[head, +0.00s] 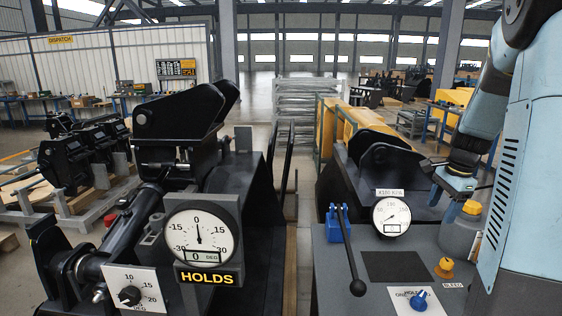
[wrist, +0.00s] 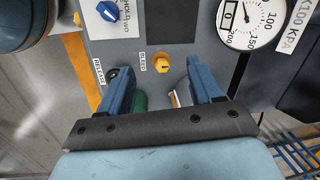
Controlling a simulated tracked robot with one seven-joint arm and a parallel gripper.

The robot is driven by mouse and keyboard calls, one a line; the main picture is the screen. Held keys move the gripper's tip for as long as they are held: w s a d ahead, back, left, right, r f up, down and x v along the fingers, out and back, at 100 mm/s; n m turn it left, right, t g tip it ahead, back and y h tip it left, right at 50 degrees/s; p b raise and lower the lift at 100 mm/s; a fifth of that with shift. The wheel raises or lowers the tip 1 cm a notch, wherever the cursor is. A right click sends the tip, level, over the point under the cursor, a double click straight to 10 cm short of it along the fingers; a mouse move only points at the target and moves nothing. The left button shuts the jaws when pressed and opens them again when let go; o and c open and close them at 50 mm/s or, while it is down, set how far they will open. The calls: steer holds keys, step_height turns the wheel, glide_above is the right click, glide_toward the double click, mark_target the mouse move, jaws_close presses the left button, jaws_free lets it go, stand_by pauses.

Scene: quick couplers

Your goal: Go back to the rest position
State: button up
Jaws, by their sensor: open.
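My gripper (wrist: 159,68) is open, its two blue fingers apart with nothing between them. In the wrist view the yellow bleed knob (wrist: 162,62) shows beyond the fingertips. In the head view my gripper (head: 445,185) is at the right, above the grey control panel (head: 335,270); its fingers are partly hidden. The panel carries a white pressure gauge (head: 391,214), a lever (head: 350,250) with a blue base and black ball end, and a blue knob (head: 419,300). The yellow knob (head: 444,268) also shows there.
A grey bottle (head: 460,236) with an orange cap stands by the panel, close below my gripper. A black tilting coupler machine (head: 180,120) at left bears a dial (head: 198,238) near 0 and a HOLDS sign (head: 208,278). An aisle runs between the machines.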

steer(key=s+a+r+n+t, duration=0.2)
steer(key=s+a+r+n, duration=0.3)
steer(key=s+a+n, duration=0.3)
steer(key=s+a+r+n+t, duration=0.2)
steer(key=s+a+r+n, duration=0.4)
steer(key=s+a, duration=0.6)
steer(key=s+n, duration=0.1)
steer(key=n, duration=0.1)
steer(key=shift+n+h, duration=0.3)
steer(key=shift+h, duration=0.1)
steer(key=shift+s, duration=0.1)
steer(key=shift+c, duration=0.5)
